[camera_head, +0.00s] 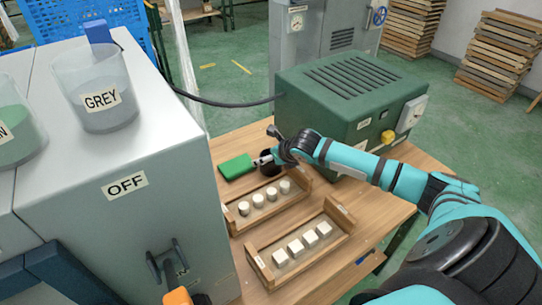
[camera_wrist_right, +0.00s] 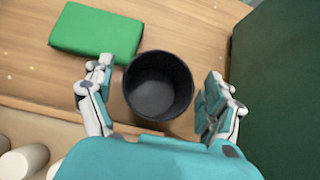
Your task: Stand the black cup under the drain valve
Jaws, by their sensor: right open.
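The black cup (camera_head: 270,161) stands on the wooden table beside a green block. In the right wrist view the cup (camera_wrist_right: 158,86) shows its open mouth, upright between the fingers. My right gripper (camera_wrist_right: 160,76) is open, with one finger on each side of the cup and visible gaps to it. In the head view this gripper (camera_head: 264,160) partly hides the cup. An orange part (camera_head: 178,296) with dark fittings shows low on the grey cabinet at the bottom edge; I cannot tell if it is the drain valve.
The green block (camera_head: 236,166) lies left of the cup. Two wooden trays with white pieces, a rear one (camera_head: 243,222) and a front one (camera_head: 264,270), lie nearer. A green machine (camera_head: 335,85) stands behind. The grey cabinet (camera_head: 150,150) walls the left side.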

